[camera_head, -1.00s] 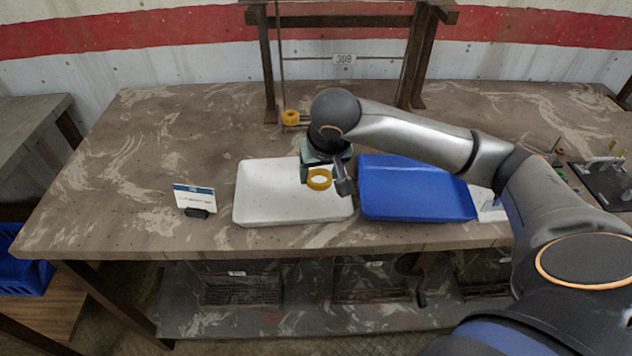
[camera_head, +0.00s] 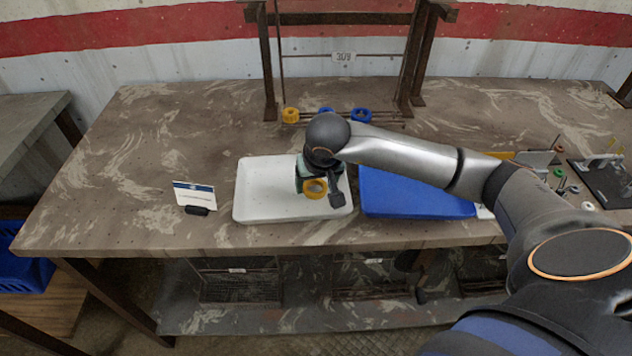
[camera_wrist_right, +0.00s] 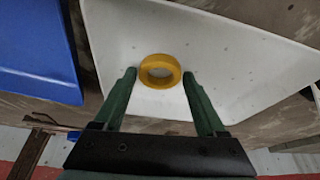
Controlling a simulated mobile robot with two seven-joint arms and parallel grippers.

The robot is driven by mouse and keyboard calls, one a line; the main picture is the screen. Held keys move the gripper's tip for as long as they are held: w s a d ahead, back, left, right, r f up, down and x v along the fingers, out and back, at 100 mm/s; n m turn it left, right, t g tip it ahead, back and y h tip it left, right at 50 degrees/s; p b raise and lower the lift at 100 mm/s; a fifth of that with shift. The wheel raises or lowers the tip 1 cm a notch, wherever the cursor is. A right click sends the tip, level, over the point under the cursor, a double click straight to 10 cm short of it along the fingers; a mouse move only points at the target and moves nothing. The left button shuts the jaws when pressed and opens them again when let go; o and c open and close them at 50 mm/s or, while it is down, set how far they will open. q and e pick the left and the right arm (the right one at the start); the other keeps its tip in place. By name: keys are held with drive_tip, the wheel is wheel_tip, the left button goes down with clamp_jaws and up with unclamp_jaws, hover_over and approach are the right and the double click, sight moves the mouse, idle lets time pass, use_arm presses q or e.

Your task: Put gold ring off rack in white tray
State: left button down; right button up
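A gold ring (camera_head: 314,188) is at the white tray (camera_head: 262,212), beside my right gripper (camera_head: 322,190). In the right wrist view the ring (camera_wrist_right: 160,71) shows against the tray floor (camera_wrist_right: 215,60), between and just beyond the green fingertips. My right gripper (camera_wrist_right: 159,75) looks open, with a narrow gap on each side of the ring. Whether the ring rests fully on the tray floor is hard to tell. Another gold ring (camera_head: 291,115) is at the left of the rack rail (camera_head: 343,123). My left gripper is not in view.
Blue rings (camera_head: 361,115) are at the rack, one partly hidden by my arm. A blue tray (camera_head: 415,200) stands right of the white tray. A small sign (camera_head: 194,196) stands to the left. Small parts and a dark stand (camera_head: 603,178) lie at the far right.

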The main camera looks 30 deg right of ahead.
drive_tip(key=o, duration=0.3)
drive_tip(key=shift+s+r, duration=0.1)
drive_tip(key=shift+r, duration=0.5)
drive_tip(key=v, duration=1.1)
drive_tip(key=shift+s+a, duration=0.1)
